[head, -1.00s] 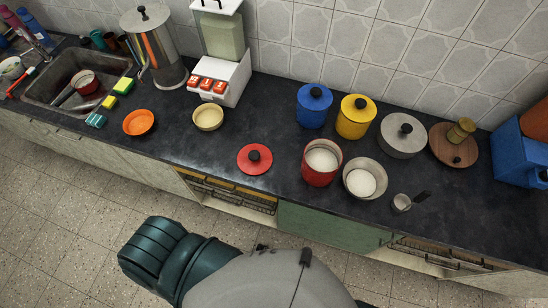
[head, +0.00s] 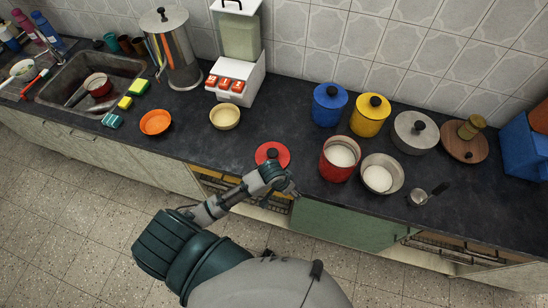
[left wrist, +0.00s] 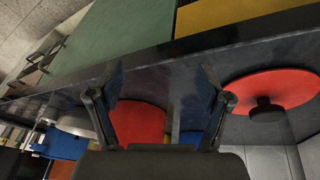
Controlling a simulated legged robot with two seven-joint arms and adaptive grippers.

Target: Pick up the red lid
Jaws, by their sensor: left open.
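The red lid (head: 268,152) is a flat disc with a black knob, lying on the dark counter near its front edge. My forearm and wrist hide its front part in the head view. In the left wrist view the red lid (left wrist: 285,88) is at the right, outside the fingers. My left gripper (head: 292,188) is at the counter's front edge, just in front and to the right of the lid. Its fingers (left wrist: 160,75) are spread and empty. My right gripper is not in view.
An open red pot (head: 335,165) with white contents stands right of the lid, beside a metal bowl (head: 397,170). Blue (head: 328,108) and yellow (head: 368,120) canisters stand behind. A cream bowl (head: 224,118) is left of the lid. The counter behind the lid is clear.

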